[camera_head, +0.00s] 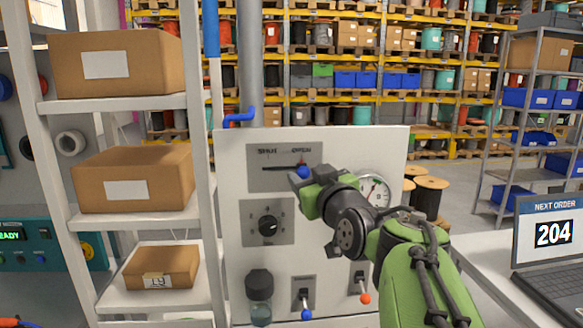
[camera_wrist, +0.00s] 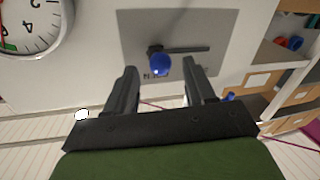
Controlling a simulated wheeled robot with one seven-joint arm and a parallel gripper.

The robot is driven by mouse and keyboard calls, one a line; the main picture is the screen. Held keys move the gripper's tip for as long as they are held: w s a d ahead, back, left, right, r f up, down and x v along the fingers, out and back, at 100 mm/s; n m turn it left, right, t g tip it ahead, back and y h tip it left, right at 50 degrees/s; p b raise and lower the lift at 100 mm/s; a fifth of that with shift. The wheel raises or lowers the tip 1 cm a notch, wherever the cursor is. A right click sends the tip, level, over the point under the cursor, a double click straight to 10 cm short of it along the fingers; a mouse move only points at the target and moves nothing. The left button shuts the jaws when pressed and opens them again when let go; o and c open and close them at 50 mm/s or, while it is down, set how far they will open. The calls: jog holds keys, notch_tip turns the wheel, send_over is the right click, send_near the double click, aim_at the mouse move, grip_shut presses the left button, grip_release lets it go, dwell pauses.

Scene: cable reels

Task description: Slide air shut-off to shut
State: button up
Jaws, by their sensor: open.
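The air shut-off is a slider on a grey plate (camera_head: 265,155) at the top of the white panel, marked SHUT at left and OPEN at right. Its blue knob (camera_head: 303,172) is at the OPEN end of the dark slot, partly hidden by my gripper (camera_head: 302,182). In the wrist view the plate (camera_wrist: 225,25) appears turned over, with the knob (camera_wrist: 161,65) at the slot's left end. My gripper (camera_wrist: 162,84) is open, its two fingers pointing at the plate. The knob lies ahead, between the finger lines; I cannot tell whether they touch it.
A round gauge (camera_head: 374,190) is right of the slider, behind my arm. A shelf with boxes (camera_head: 133,180) stands close at left.

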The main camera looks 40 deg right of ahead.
jog(key=shift+x, duration=1.05)
jog(key=shift+c, duration=1.3)
grip_shut()
